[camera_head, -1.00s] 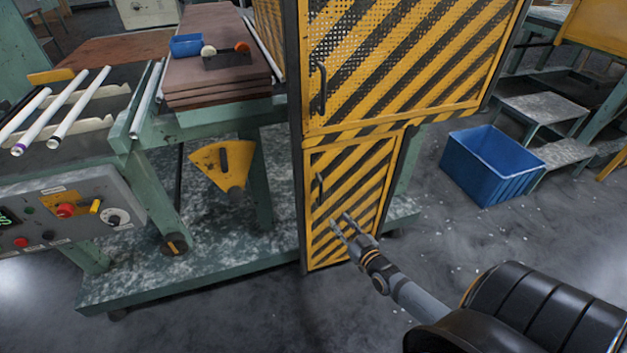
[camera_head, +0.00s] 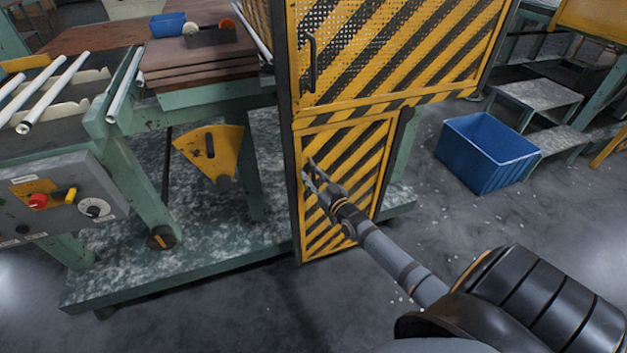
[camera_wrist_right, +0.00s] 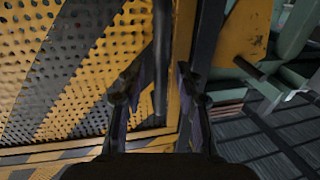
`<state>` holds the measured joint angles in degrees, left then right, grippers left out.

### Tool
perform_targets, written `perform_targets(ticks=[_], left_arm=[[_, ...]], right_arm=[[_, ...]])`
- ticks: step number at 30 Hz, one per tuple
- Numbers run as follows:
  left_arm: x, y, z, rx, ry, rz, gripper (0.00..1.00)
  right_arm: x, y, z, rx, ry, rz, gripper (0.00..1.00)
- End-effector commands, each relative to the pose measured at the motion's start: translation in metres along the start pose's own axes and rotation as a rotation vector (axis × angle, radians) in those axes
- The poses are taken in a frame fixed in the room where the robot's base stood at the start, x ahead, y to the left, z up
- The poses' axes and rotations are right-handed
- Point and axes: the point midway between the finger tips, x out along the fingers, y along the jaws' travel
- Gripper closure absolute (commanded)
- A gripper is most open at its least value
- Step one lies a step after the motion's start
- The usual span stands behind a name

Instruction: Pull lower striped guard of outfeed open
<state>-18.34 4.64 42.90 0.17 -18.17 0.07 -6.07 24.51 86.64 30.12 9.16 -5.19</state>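The lower striped guard (camera_head: 362,150) is a yellow door with black diagonal stripes, below a larger striped upper guard (camera_head: 400,50). It looks closed in its frame. My right gripper (camera_head: 308,171) is at the door's left edge, where its handle is; the gripper largely hides the handle in the head view. In the right wrist view, the fingers of my right gripper (camera_wrist_right: 158,80) are apart, with a dark upright handle bar (camera_wrist_right: 161,45) showing between them. I cannot tell whether they touch it. The perforated striped panel (camera_wrist_right: 85,60) fills the left side there. My left gripper is out of view.
A green machine frame with a control box (camera_head: 60,200) and a yellow fan-shaped plate (camera_head: 212,152) stands left of the guard. A blue crate (camera_head: 487,155) sits on the floor at the right, near metal steps (camera_head: 540,95). The floor before the guard is open.

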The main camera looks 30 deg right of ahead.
Motion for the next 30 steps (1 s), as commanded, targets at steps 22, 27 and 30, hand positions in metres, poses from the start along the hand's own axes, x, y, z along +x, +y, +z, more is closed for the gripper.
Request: perform_targets(ticks=[22, 27, 30], left_arm=[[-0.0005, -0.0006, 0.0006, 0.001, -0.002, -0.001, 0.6], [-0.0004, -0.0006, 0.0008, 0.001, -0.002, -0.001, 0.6], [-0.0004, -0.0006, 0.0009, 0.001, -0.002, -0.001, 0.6]], right_arm=[[0.0001, 0.0, -0.0006, -0.001, 0.0, 0.0, 1.0], [0.0001, 0.0, -0.0006, -0.001, 0.0, 0.0, 1.0], [0.0001, 0.0, -0.0006, -0.001, 0.0, 0.0, 1.0]])
